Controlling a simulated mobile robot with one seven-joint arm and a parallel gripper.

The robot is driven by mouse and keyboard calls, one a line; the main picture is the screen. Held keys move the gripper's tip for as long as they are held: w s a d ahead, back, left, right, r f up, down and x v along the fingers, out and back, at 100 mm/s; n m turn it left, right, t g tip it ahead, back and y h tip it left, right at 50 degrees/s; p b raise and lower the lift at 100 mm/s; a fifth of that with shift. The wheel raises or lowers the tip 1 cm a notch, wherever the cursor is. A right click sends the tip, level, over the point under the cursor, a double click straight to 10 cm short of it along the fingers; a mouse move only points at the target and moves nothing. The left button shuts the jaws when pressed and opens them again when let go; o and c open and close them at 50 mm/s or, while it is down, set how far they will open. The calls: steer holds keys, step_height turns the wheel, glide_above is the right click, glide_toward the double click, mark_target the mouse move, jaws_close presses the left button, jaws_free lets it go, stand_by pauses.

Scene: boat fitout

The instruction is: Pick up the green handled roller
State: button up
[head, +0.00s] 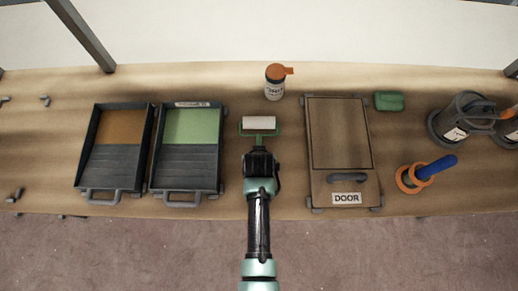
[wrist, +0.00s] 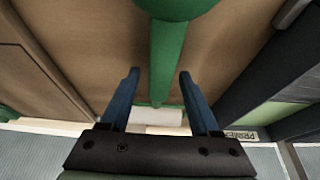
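The green handled roller lies on the bench, its white roller sleeve (head: 258,122) pointing to the back and its green frame (head: 275,133) showing just beyond my gripper (head: 258,152). My arm hides the handle in the head view. In the wrist view the green handle (wrist: 168,45) runs down from the top edge, and the white sleeve (wrist: 157,117) shows behind it. My gripper (wrist: 160,73) is open, with one blue finger on each side of the handle and gaps showing. I cannot tell whether the fingertips are level with the handle or above it.
A green paint tray (head: 191,181) and a brown paint tray (head: 113,182) stand to the left. A door panel (head: 340,130) lies close on the right. An orange-capped bottle (head: 275,88) stands behind the roller. Further right are a green block (head: 389,101), a blue-handled tool (head: 436,168) and grey cans (head: 462,118).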

jaws_close()
steer(key=shift+r, duration=0.15)
step_height(320, 180, up, 9)
steer(key=shift+r, duration=0.1)
steer(key=s+r, duration=0.4)
steer(key=shift+r, duration=0.3)
stand_by(0.3)
